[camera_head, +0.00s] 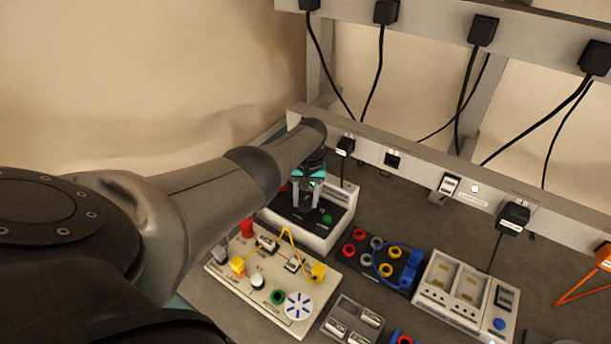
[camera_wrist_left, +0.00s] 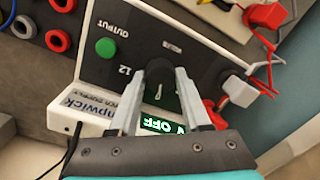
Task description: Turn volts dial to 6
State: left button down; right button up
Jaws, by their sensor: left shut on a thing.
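The power supply is a white box with a black top panel; it stands near the back rail in the head view (camera_head: 318,240). In the left wrist view its panel (camera_wrist_left: 125,35) carries a green button (camera_wrist_left: 105,48) by the word OUTPUT, a printed 12, and a lit green display (camera_wrist_left: 160,126) reading OFF. My left gripper (camera_head: 306,203) points down over the panel. In the left wrist view its fingers (camera_wrist_left: 161,85) are shut on the black volts dial (camera_wrist_left: 160,78), one on each side. A pale pointer line shows on the dial; a 6 mark is not visible. My right gripper is out of view.
A cream circuit board (camera_head: 260,295) with yellow leads lies in front of the supply. A black socket board (camera_head: 358,262) with coloured rings and a white charger (camera_head: 440,300) stand to the right. The rail (camera_head: 420,178) with plugs and hanging cables runs behind.

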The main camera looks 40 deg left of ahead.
aim_at(307, 201)
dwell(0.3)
pick_arm(q)
jog(key=shift+c, duration=1.8)
grip_release()
jog(key=shift+r, duration=0.1)
notch_tip(307, 201, up, 7)
jog(key=p, duration=0.4)
jog(key=shift+w+d+r, duration=0.1)
jog(key=shift+w+r, duration=0.05)
jog(key=shift+r, duration=0.05)
notch_tip(307, 201, up, 8)
jog(key=shift+w+d+f, duration=0.15)
jog(key=shift+d, duration=0.05)
